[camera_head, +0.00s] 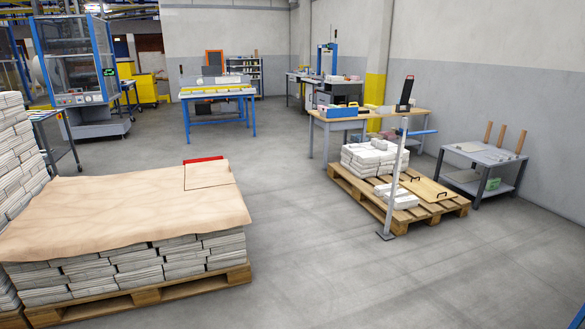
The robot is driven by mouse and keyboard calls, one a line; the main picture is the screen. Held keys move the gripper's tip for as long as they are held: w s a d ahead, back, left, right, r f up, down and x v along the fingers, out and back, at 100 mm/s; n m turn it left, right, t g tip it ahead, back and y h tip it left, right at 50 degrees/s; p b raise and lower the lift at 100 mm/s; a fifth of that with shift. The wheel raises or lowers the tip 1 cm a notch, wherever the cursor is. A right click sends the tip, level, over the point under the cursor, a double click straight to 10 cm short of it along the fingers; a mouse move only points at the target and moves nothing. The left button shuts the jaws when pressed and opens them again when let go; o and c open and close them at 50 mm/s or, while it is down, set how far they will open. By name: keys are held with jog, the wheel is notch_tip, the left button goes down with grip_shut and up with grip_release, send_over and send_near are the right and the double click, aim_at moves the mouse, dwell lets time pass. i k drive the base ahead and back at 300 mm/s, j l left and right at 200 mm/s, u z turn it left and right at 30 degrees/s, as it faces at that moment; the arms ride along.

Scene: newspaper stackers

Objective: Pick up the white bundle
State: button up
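Several white bundles (369,158) lie stacked on a wooden pallet at right of centre. A few more white bundles (397,196) lie lower at the front of that pallet (372,200), beside a wooden board with dark handles (427,190). Many more white bundles (130,266) are stacked on a pallet at the left, under a brown sheet (120,205). I cannot tell which single bundle is meant. My gripper is not in view.
A grey post (394,180) on a flat foot stands at the right pallet's front edge. A wooden workbench (372,117) is behind it and a grey low table (484,155) to its right. A tall bundle stack (14,150) stands far left. The middle floor is clear.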

aim_at(379, 191)
jog(key=i, duration=3.9)
jog(key=i+j, duration=0.1)
jog(key=i, duration=3.8)
jog(key=i+z, duration=0.1)
jog(key=z, duration=0.4)
jog(key=i+z, duration=0.1)
jog(key=z, duration=0.4)
jog(key=i+z, duration=0.1)
jog(key=z, duration=0.4)
